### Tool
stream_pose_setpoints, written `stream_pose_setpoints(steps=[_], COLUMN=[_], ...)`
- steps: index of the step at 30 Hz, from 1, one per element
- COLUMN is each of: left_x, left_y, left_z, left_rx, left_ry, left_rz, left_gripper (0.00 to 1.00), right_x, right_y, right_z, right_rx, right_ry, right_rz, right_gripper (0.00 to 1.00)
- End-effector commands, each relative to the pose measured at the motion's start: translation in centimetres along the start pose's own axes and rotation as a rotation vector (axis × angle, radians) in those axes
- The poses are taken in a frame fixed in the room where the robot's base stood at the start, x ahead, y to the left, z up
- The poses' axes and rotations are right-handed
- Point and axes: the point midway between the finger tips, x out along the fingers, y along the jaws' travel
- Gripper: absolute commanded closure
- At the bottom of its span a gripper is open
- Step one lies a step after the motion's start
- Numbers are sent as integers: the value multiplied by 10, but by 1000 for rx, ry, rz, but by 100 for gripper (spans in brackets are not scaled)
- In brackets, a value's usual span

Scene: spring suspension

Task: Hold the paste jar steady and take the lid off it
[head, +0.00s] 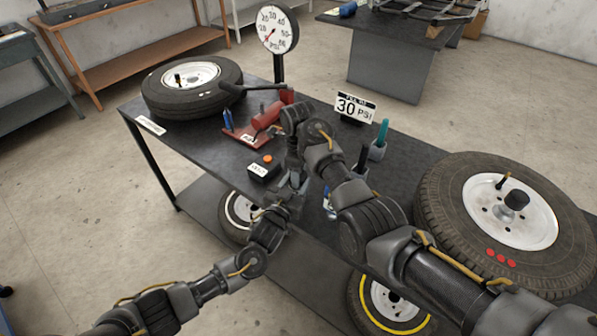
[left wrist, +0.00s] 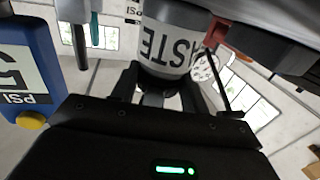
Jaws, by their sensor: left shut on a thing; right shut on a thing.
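The paste jar (left wrist: 168,45) is a grey-white cylinder with a dark "PASTE" label, upside down in the left wrist view. My left gripper (left wrist: 158,88) is shut on it, with dark fingers around the jar's lower-picture end. In the head view my left gripper (head: 283,197) and my right gripper (head: 294,172) meet at the table's near edge and hide the jar.
The dark table (head: 225,165) holds a tire (head: 165,100) at left and a large tire (head: 445,215) at right. A red tool (head: 265,118), a black box with an orange button (head: 263,168), a "30 PSI" sign (head: 355,107) and a dial gauge (head: 277,30) stand nearby.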

Motion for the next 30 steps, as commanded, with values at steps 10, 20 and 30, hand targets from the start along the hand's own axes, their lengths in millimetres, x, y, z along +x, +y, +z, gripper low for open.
stream_pose_setpoints(steps=[10, 20, 30], left_x=[0, 0, 0], left_y=[1, 1, 1], left_z=[1, 1, 1], left_rx=[0, 0, 0], left_ry=[-2, -2, -3], left_rz=[1, 2, 2], left_gripper=[100, 100, 100], right_x=[0, -1, -1], right_y=[0, 0, 0], right_z=[1, 1, 1], right_rx=[4, 3, 2], right_ry=[-2, -2, -2], right_rz=[-1, -1, -1], right_gripper=[81, 81, 39])
